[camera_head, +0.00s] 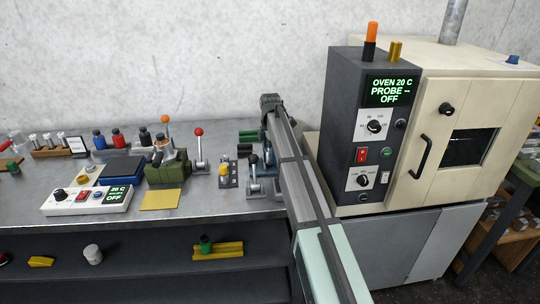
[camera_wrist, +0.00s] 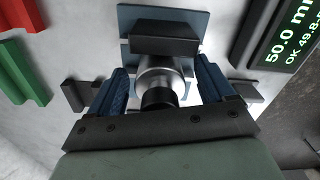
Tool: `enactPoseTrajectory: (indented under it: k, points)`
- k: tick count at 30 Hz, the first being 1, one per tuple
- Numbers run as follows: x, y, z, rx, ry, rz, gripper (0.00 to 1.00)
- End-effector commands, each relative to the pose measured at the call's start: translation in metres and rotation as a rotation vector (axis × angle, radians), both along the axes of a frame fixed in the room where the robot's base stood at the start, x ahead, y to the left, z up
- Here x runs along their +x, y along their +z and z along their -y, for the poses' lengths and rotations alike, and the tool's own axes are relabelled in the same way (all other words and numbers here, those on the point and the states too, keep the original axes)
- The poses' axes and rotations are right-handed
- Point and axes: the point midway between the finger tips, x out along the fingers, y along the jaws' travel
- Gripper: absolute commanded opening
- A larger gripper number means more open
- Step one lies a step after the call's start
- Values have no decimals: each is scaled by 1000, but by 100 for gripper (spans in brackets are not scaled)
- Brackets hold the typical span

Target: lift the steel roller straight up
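The steel roller (camera_wrist: 158,80) is a shiny metal cylinder with a black end piece, in the middle of the wrist view. My gripper (camera_wrist: 163,72) has its two blue ribbed finger pads on either side of the roller. Narrow gaps seem to show between the pads and the metal, so the fingers look open around it, not closed on it. A dark block and a blue plate (camera_wrist: 195,22) lie just beyond the roller. In the head view my arm runs over the bench and hides the roller and my fingertips.
A display (camera_wrist: 292,45) reading 50.0 mm stands at the right of the wrist view, with red and green blocks (camera_wrist: 22,68) at the left. In the head view, the oven (camera_head: 365,130) stands close right of my arm. Lever fixtures (camera_head: 199,150) stand left of it on the bench.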

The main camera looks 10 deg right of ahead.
Motion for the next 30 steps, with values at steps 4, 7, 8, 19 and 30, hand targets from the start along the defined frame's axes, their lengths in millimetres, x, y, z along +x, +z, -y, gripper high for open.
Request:
enactPoseTrajectory:
  k: [4,7,8,19,30]
  points:
    - [0,0,0,0,0,0,69]
    - [0,0,0,0,0,0,59]
    - [0,0,0,0,0,0,56]
    - [0,0,0,0,0,0,21]
    - [0,1,0,0,0,0,0]
